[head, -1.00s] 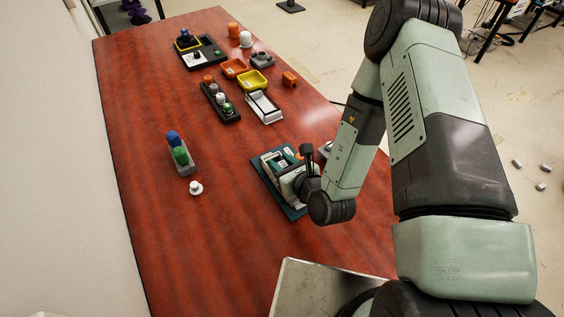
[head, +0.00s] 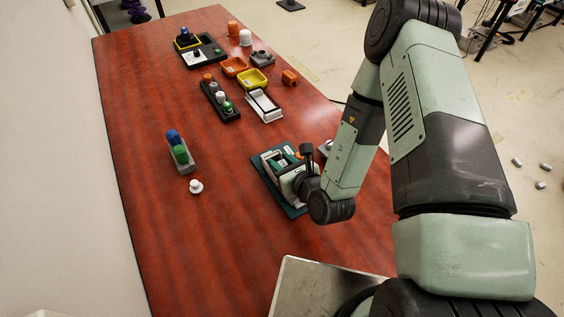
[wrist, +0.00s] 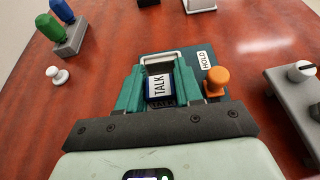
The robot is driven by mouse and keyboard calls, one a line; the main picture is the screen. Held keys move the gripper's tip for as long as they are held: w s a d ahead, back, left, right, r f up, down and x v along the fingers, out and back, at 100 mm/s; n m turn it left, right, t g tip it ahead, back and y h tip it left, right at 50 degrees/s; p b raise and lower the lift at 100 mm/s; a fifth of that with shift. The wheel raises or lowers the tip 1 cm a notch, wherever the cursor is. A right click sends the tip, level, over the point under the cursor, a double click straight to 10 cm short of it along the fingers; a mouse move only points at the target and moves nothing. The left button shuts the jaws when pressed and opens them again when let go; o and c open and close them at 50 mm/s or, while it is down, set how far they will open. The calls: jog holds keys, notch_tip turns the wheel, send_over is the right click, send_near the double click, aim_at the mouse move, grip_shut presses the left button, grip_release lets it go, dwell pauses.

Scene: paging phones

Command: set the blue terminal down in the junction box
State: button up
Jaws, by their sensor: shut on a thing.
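My gripper (wrist: 160,88) is low over a teal base plate (wrist: 185,62) on the table; its teal fingers are shut on the blue-and-white block marked TALK (wrist: 158,84). In the head view my gripper (head: 297,180) is partly hidden by my wrist. A blue-topped piece (head: 184,36) stands in the yellow-rimmed part of a black tray (head: 212,52) at the far end. A blue post (head: 173,136) and a green post stand in a grey holder (head: 187,166), away from my gripper. I cannot tell which blue piece is the terminal or which container is the junction box.
An orange knob (wrist: 217,77) and HOLD label are on the teal plate. A white knob (head: 196,186) lies left of it. Orange (head: 234,66) and yellow (head: 252,78) trays and a black strip of knobs (head: 220,100) stand farther back.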

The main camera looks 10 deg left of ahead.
jog(key=shift+r, duration=0.1)
jog(key=o, duration=1.1)
jog(key=shift+r, duration=2.5)
